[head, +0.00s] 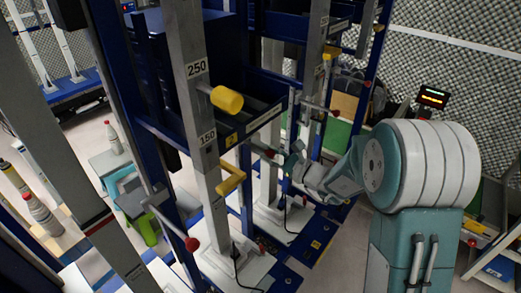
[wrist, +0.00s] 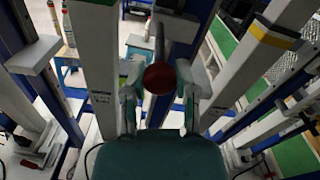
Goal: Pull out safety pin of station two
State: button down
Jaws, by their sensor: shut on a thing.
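My gripper (head: 284,160) reaches left from my arm to a red-knobbed safety pin (head: 270,153), among the white and blue posts. In the wrist view the pin's round red knob (wrist: 163,78) sits between the two fingers of my gripper (wrist: 160,92), which is shut on it. A grey rod or bar shows just behind the knob; whether the pin is still seated in its post is hidden.
A grey post (head: 193,80) marked 250 and 150 stands left of my gripper, with a yellow knob (head: 227,100) and yellow handle (head: 232,178). Another red knob (head: 192,244) is lower left. Blue frames crowd the space; open floor shows far left.

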jog(key=v, duration=0.5)
jog(key=shift+c, duration=1.9)
grip_release()
jog(key=shift+d, duration=0.1)
jog(key=shift+s, duration=0.1)
jog(key=v, duration=1.2)
